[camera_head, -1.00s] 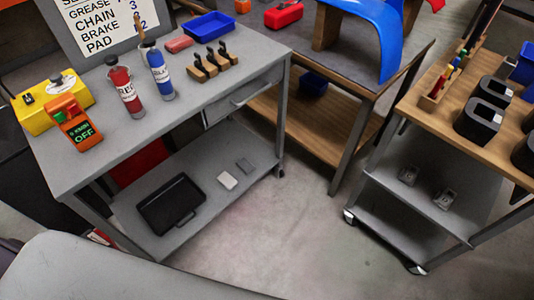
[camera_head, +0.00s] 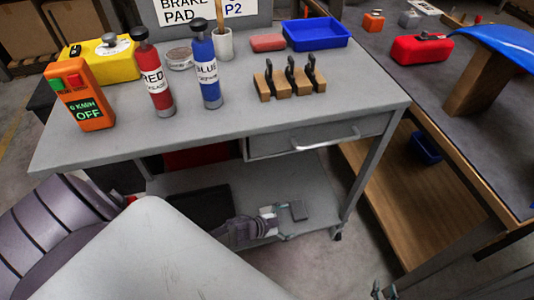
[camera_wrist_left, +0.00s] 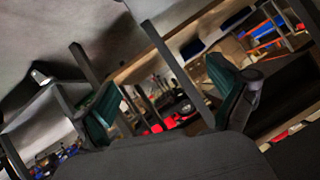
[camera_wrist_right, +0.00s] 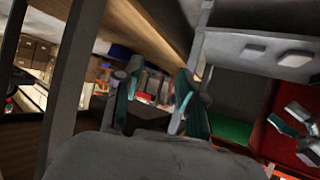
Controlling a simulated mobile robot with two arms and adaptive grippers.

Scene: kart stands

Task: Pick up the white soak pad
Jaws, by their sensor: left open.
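The white soak pad (camera_head: 267,210) lies on the bench's lower shelf in the head view, partly covered by my left gripper (camera_head: 274,212). The left fingers are over or beside it; I cannot tell whether they touch it. A darker grey pad (camera_head: 299,211) lies just right of it. In the left wrist view my left gripper (camera_wrist_left: 165,100) is open, with no pad visible between its fingers. My right gripper (camera_head: 384,292) is at the bottom right edge of the head view, away from the pad. In the right wrist view its fingers (camera_wrist_right: 158,98) are apart and empty.
A black tray (camera_head: 200,206) lies on the same shelf, left of the pad. The bench top (camera_head: 230,128) and drawer (camera_head: 320,136) overhang the shelf. A bench leg (camera_head: 372,170) stands to the right. A wooden-shelved table (camera_head: 400,190) is further right.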

